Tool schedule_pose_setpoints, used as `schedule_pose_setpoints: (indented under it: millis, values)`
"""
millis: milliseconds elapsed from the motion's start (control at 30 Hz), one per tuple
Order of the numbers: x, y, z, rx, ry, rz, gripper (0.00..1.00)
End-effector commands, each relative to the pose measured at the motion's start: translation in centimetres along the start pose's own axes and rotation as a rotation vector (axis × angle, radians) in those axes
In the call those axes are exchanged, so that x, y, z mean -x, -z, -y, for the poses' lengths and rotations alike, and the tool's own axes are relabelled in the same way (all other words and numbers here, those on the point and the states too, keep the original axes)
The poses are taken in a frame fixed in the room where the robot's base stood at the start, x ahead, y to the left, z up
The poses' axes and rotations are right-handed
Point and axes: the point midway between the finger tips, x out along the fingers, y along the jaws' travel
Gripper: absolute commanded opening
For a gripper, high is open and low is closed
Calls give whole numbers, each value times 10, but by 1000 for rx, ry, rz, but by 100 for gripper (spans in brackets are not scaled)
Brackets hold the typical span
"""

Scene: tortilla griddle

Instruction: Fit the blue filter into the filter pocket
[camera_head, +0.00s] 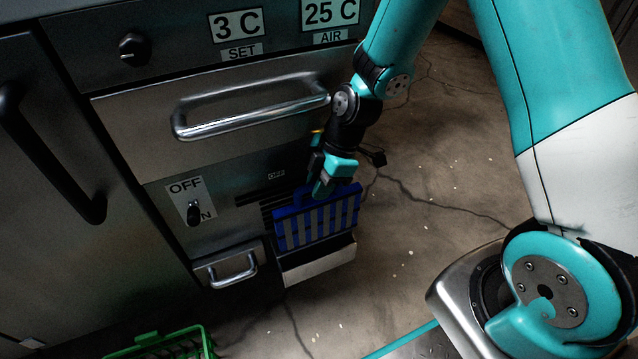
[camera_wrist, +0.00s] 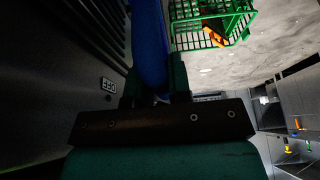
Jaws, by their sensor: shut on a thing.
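The blue filter (camera_head: 316,222), a slatted panel with grey strips, is upright in front of the dark vent slots on the lower right of the appliance. My gripper (camera_head: 332,178) is shut on the handle at its top edge. In the wrist view the filter (camera_wrist: 148,45) shows edge-on between the fingers of my gripper (camera_wrist: 155,85). The filter pocket (camera_head: 318,265), a metal tray-like holder, is at the filter's lower edge. I cannot tell whether the filter's bottom edge is inside the pocket or just above it; the pocket's front lip hides this.
A green basket (camera_head: 160,345) stands on the floor at the lower left; the wrist view shows it holding an orange item. A small drawer handle (camera_head: 232,270), an OFF/ON switch (camera_head: 194,212) and a large drawer handle (camera_head: 250,115) stick out nearby. The floor to the right is free.

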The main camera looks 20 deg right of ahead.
Motion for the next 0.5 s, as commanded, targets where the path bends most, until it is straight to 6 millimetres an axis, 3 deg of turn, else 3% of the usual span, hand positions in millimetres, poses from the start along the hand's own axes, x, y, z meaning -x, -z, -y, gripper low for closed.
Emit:
schedule_pose_setpoints:
  millis: [167, 500]
  values:
    - [0, 2, -2, 6, -5, -5, 0]
    - [-23, -9, -1, 3, -4, -4, 0]
